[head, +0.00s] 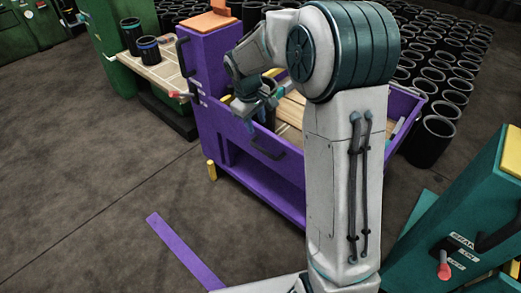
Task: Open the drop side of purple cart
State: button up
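The purple cart (290,195) stands in the middle of the head view, partly hidden behind my arm. Its near side panel (236,126) is upright, with a black handle (265,146) on its face. Inside the cart is a light wooden floor, with a dark cylinder visible beside my wrist. My gripper (252,107) is at the top edge of the near panel, close to the cart's tall left end post (208,70). The fingers are small and partly covered by my wrist, so I cannot tell whether they are open or touching the panel.
Many black rubber sleeves (433,140) stand behind and right of the cart. A green bench (115,75) with dark sleeves is at the left. A green unit with a red-tipped lever (444,270) is at lower right. A purple strip (186,252) shows at the bottom. Floor at left is clear.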

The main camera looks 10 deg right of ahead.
aim_at(262, 149)
jog(key=f+b, duration=0.1)
jog(key=f, duration=0.3)
jog(key=w+d+f+b, duration=0.1)
jog(key=f, duration=0.3)
jog(key=d+f+b, duration=0.1)
jog(key=f, duration=0.3)
jog(key=shift+w+f, duration=0.15)
jog(key=shift+f, duration=0.15)
grip_shut()
